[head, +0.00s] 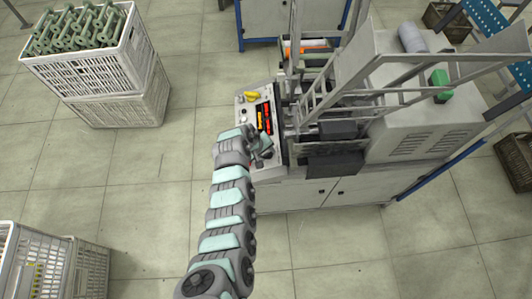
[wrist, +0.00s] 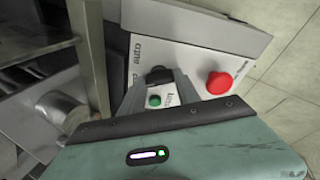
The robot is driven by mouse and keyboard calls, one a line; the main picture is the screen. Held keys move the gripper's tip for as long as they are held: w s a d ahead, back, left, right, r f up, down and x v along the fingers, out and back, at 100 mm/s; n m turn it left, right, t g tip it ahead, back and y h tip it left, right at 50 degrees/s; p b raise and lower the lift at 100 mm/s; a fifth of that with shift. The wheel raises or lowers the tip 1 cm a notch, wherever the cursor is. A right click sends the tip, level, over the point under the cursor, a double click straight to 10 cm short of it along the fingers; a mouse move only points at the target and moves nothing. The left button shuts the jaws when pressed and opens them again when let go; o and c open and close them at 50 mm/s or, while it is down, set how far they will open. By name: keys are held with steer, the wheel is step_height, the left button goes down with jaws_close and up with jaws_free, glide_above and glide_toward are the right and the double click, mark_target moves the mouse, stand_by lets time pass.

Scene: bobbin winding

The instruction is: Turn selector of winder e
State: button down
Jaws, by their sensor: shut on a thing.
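The winder (head: 400,130) stands right of centre in the head view, with a slanted control panel (head: 244,110) on its left end. The wrist view shows this panel (wrist: 190,55) close up. A black selector knob (wrist: 158,74) sits on it, with a green button (wrist: 154,100) and a large red button (wrist: 219,82) nearby. My gripper (wrist: 160,82) reaches down to the panel with its grey fingers on either side of the selector, shut on it. In the head view my gripper (head: 262,150) is at the panel's near end, where my arm hides the selector.
Yellow objects (head: 250,96) and lit displays (head: 264,117) are on the panel's far part. A metal frame post (wrist: 88,50) stands close left of my gripper in the wrist view. White crates (head: 110,75) stand at the upper left. The floor between is clear.

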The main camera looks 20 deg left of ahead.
steer(key=shift+f+m+b, duration=0.25)
steer(key=shift+m+b, duration=0.5)
steer(key=shift+m, duration=0.45)
steer(key=m+h+b, duration=0.1)
steer(key=m+b, duration=0.1)
steer(key=shift+a+f+m+t+b, duration=0.1)
steer(key=shift+m+t+b, duration=0.2)
steer(key=shift+b, duration=0.1)
steer(key=m+b, duration=0.3)
steer(key=shift+a+h+b, duration=0.1)
steer(key=shift+h+b, duration=0.2)
steer(key=shift+b, duration=0.1)
steer(key=m+b, duration=0.2)
steer(key=shift+s+m+h+b, duration=0.1)
steer(key=shift+m+h+b, duration=0.2)
steer(key=shift+m+b, duration=0.1)
steer(key=c, duration=0.9)
jaws_free()
steer(key=shift+r, duration=0.25)
